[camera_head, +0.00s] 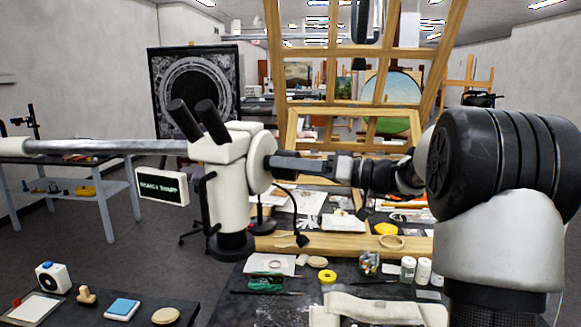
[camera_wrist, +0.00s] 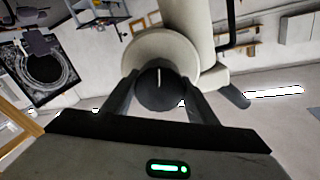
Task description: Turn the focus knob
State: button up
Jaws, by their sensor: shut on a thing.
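A white microscope (camera_head: 222,180) with two black eyepieces hangs on a grey horizontal boom at the centre left of the head view. On its right side is a round cream disc (camera_wrist: 178,48). The dark focus knob (camera_wrist: 158,97) stands out from this disc, with a white index line pointing up in the wrist view. My gripper (camera_head: 283,163) reaches it from the right. In the wrist view its two dark fingers lie on either side of the knob and are shut on it. In the head view the fingers mostly hide the knob.
A small display sign (camera_head: 163,187) hangs left of the microscope. Below is a dark workbench with a yellow ring (camera_head: 327,276), white bottles (camera_head: 408,268) and a jar. A wooden frame (camera_head: 345,245) stands behind. A side table at lower left holds small items.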

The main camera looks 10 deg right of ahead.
jog(key=shift+f+m+b, duration=0.15)
jog(key=shift+m+b, duration=0.55)
jog(key=shift+r+m, duration=0.2)
jog(key=shift+m, duration=0.4)
jog(key=o, duration=1.1)
jog(key=shift+c, duration=0.2)
jog(key=b+v, duration=0.2)
jog(key=v, duration=1.5)
jog(key=shift+s+d+b, duration=0.15)
jog(key=shift+b, duration=0.15)
